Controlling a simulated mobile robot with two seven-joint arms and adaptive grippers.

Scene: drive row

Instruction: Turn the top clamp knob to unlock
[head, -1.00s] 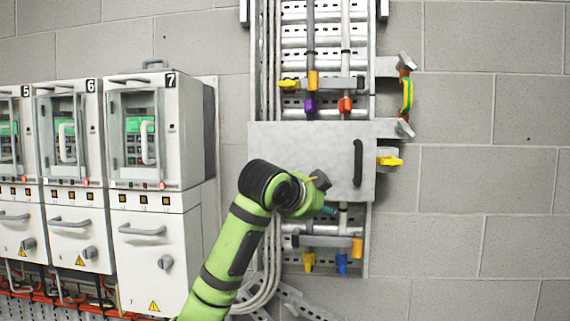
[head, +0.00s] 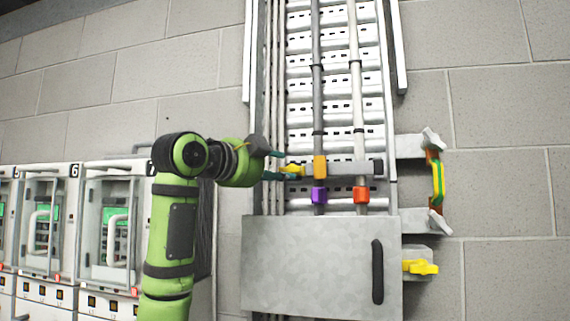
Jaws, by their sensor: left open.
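The top clamp is a grey bar (head: 345,168) across two vertical cables, with an orange block (head: 320,168) on it. Its yellow knob (head: 295,170) sticks out at the bar's left end. My left gripper (head: 281,165) reaches in from the left with its two teal fingers apart, one above and one below the level of the knob. The fingertips are at the knob's left end; I cannot tell whether they touch it. My right gripper is not in view.
A metal cover plate (head: 320,265) with a black handle (head: 377,271) is below the clamp. Purple (head: 319,196) and orange-red (head: 361,195) cable fittings hang under the bar. A yellow-green strap (head: 437,180) and another yellow knob (head: 421,267) are at right. Numbered cabinets (head: 110,225) stand at left.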

